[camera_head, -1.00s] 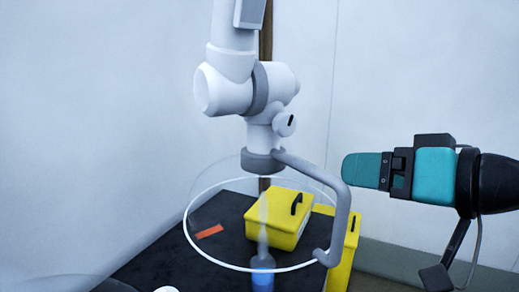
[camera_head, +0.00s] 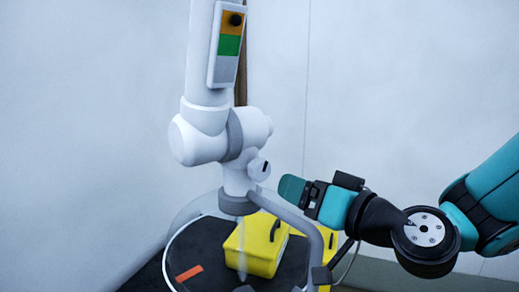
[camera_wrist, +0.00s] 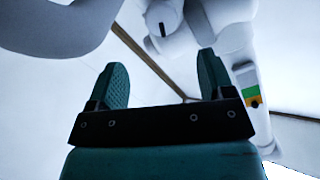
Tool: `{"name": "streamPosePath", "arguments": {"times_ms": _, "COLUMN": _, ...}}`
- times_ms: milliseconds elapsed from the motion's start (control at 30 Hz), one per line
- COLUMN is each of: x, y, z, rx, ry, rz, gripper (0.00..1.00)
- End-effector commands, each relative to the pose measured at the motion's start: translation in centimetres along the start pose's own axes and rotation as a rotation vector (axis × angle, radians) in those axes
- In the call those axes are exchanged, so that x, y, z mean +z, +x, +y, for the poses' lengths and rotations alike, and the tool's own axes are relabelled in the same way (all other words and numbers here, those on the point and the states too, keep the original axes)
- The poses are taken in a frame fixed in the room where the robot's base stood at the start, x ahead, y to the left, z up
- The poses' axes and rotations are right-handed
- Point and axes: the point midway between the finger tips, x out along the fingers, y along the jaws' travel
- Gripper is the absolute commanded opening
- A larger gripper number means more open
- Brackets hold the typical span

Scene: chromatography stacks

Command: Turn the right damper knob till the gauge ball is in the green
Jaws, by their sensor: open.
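The damper knob (camera_head: 259,169) is a small white disc with a black mark, on the right side of the white extraction arm's lower joint. It also shows in the wrist view (camera_wrist: 165,22), beyond my fingertips. The gauge (camera_head: 226,62) is a panel on the upper tube with orange, green and grey bands. Its dark ball (camera_head: 236,19) is in the orange band, above the green. The gauge appears inverted in the wrist view (camera_wrist: 249,84). My gripper (camera_head: 284,188) is open, with teal fingers, just right of and slightly below the knob in the picture, apparently apart from it.
A clear hood with a grey curved handle (camera_head: 312,235) hangs below the joint, close under my gripper. A yellow case (camera_head: 258,250) and an orange strip (camera_head: 189,273) lie on the dark table (camera_head: 205,243). Pale walls stand behind.

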Motion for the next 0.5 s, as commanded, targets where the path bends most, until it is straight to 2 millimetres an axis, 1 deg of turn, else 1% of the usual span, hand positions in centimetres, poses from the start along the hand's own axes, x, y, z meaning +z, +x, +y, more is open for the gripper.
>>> {"name": "streamPosePath", "arguments": {"times_ms": 33, "x": -0.5, "y": 0.9, "z": -0.3, "rx": -0.003, "ry": 0.002, "rz": -0.004, "gripper": 0.75}}
{"name": "streamPosePath", "arguments": {"times_ms": 167, "x": -0.4, "y": 2.9, "z": -0.4, "rx": -0.004, "ry": 0.001, "rz": -0.005, "gripper": 0.75}}
{"name": "streamPosePath", "arguments": {"times_ms": 300, "x": -0.5, "y": 5.8, "z": -0.5, "rx": -0.007, "ry": 0.000, "rz": -0.005, "gripper": 0.75}}
{"name": "streamPosePath", "arguments": {"times_ms": 500, "x": -0.4, "y": 9.2, "z": -0.5, "rx": -0.006, "ry": -0.003, "rz": -0.003, "gripper": 0.75}}
